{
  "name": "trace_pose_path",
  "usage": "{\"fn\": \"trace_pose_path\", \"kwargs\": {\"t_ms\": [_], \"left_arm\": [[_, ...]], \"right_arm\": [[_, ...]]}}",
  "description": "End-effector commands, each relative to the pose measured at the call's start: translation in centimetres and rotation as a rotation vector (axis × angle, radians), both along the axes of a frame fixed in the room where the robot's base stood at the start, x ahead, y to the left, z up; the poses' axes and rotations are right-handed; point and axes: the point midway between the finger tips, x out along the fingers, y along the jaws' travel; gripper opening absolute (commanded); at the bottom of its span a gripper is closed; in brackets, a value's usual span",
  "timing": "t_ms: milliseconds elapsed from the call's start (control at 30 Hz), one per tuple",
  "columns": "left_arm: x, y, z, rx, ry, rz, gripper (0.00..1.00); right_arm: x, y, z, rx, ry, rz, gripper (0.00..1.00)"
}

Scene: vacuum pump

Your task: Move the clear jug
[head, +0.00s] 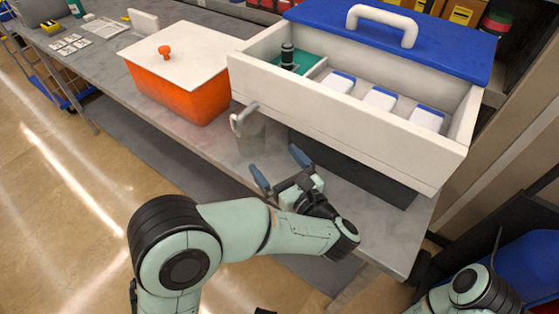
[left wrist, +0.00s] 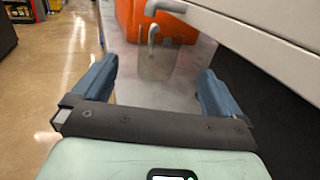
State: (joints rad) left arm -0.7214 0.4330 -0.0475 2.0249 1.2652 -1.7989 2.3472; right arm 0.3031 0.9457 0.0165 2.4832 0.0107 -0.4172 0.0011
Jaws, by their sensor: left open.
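The clear jug (head: 250,138) stands on the grey bench near its front edge, between the orange container and the white drawer box. It is see-through and hard to make out, with a pale curved handle at its top left. In the left wrist view the jug (left wrist: 156,66) shows ahead, between the finger lines. My left gripper (head: 280,168) is open and empty, a short way in front of the jug, its blue fingers pointing toward it and apart from it. My right arm shows at the bottom right; its gripper is out of view.
An orange container (head: 180,92) with a white lid stands left of the jug. A white drawer box (head: 350,128) with a blue lid (head: 440,42) overhangs close on the right, its front handle (head: 245,112) near the jug. Bare bench (head: 215,142) lies along the front.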

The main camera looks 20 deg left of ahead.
Motion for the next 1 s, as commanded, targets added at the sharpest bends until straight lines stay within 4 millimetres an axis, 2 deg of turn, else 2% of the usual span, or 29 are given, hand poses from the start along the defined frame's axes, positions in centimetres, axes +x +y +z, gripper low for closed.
{"fn": "trace_pose_path", "kwargs": {"t_ms": [233,700,1000], "left_arm": [[0.9,1.1,0.1,-0.001,0.001,0.003,1.00],[6.7,7.8,0.1,0.001,0.000,0.004,1.00],[8.7,9.9,0.0,0.001,0.001,0.000,1.00]], "right_arm": [[-0.1,0.0,0.2,0.000,0.002,0.001,0.43],[-0.5,0.0,1.3,0.003,0.021,0.005,0.43],[-0.7,0.0,1.6,0.004,0.028,0.006,0.43]]}}
